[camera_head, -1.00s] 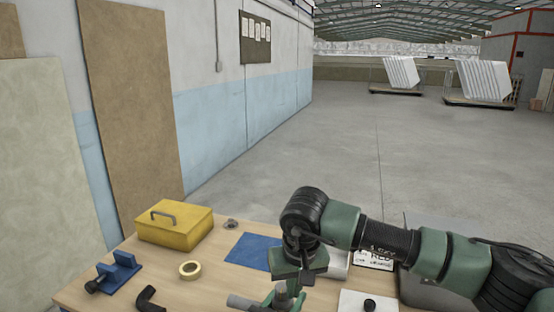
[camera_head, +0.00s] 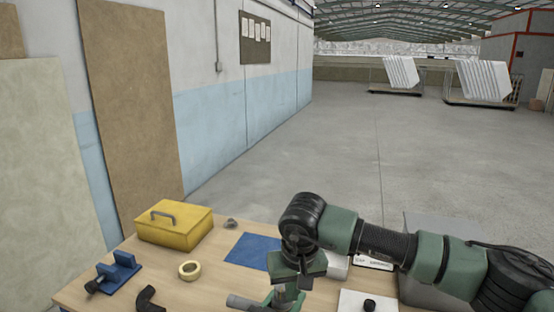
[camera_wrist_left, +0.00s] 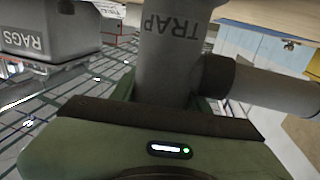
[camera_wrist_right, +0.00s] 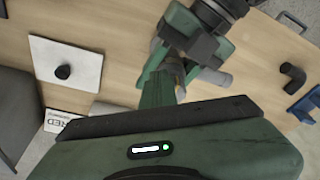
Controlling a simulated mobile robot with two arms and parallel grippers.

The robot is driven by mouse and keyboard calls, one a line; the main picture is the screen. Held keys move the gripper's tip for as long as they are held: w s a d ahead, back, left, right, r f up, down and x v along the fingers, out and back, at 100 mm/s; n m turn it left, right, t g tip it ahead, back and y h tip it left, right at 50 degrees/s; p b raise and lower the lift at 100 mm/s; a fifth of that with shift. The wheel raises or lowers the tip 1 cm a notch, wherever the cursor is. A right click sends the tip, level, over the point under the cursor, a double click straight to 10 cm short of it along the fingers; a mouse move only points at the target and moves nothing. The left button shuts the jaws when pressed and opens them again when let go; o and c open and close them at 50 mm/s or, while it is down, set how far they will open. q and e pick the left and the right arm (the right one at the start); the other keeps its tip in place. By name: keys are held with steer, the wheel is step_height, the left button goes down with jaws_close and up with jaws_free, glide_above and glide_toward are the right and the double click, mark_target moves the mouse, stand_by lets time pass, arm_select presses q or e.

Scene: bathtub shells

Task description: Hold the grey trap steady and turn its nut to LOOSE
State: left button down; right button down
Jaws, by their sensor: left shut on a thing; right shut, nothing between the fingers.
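The grey trap (camera_wrist_left: 160,60), marked TRAP, fills the middle of the left wrist view. A grey side pipe (camera_wrist_left: 275,90) leaves it to the right, with a dark collar, seemingly the nut (camera_wrist_left: 216,76), at the joint. In the head view only a grey pipe end (camera_head: 242,302) shows at the bottom edge. My right gripper (camera_head: 286,299) points down beside it, shut and empty. In the right wrist view its fingers (camera_wrist_right: 168,80) are close to the trap and partly hide it. No LOOSE mark is readable.
A yellow box (camera_head: 173,224), tape roll (camera_head: 190,270), blue clamp (camera_head: 115,272), black elbow (camera_head: 148,299) and blue mat (camera_head: 253,251) lie on the wooden table (camera_head: 215,265).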

arm_select(q)
steer(key=shift+s+d, duration=0.1)
steer(key=shift+d, duration=0.05)
arm_select(e)
steer(key=shift+a, duration=0.25)
steer(key=shift+s+a, duration=0.2)
steer(key=shift+a, duration=0.85)
steer(key=shift+s, duration=0.35)
step_height(320, 180, up, 6)
stand_by(0.7)
